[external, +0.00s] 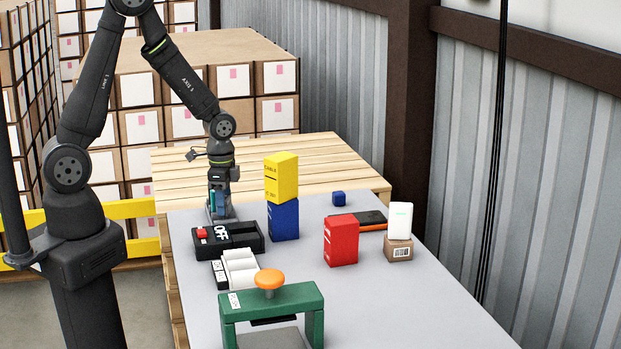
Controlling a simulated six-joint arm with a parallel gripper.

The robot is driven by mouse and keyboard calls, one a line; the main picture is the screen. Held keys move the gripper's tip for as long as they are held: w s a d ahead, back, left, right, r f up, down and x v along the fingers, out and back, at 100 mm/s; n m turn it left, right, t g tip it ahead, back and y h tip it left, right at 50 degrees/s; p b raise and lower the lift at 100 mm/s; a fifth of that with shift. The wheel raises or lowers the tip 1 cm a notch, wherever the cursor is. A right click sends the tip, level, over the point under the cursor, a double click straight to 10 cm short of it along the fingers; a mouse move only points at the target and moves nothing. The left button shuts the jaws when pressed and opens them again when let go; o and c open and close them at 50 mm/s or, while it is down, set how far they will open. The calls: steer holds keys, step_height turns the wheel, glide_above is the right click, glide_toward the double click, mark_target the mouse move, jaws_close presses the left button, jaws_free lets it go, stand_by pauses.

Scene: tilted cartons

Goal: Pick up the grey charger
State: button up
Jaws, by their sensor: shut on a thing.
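My gripper (221,205) points down at the far left end of the grey table, just behind a black box marked OFF. It is shut on a small grey thing (228,206), which looks to be the grey charger. Bluish parts show beside it, and I cannot tell whether they are part of the gripper or of another thing. The black box stands close in front, and I cannot tell whether the held thing touches the table.
The black OFF box (240,239) has a red button. A yellow box (281,178) stands on a blue box (284,220), right of my gripper. A red box (341,240), a white device (400,219) on a carton (398,249) and a green stand (272,306) are further off.

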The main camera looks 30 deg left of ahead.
step_height(320, 180, up, 3)
steer(key=shift+r, duration=0.2)
steer(key=s+d+r+m, duration=0.5)
steer(key=s+r+m, duration=0.2)
steer(key=s+m, duration=0.45)
steer(key=w+a+f, duration=0.1)
steer(key=w+f, duration=0.1)
steer(key=w, duration=0.1)
steer(key=w+a+f+m, duration=0.1)
steer(key=w+a+f, duration=0.1)
steer(key=w, duration=0.2)
steer(key=w+a+f+m, duration=0.1)
steer(key=w+a+f, duration=0.1)
steer(key=w+f, duration=0.1)
steer(key=shift+w, duration=0.75)
steer(key=shift+f, duration=1.95)
steer(key=shift+f, duration=0.1)
steer(key=shift+f, duration=0.3)
steer(key=o, duration=1.1)
steer(key=shift+c, duration=0.2)
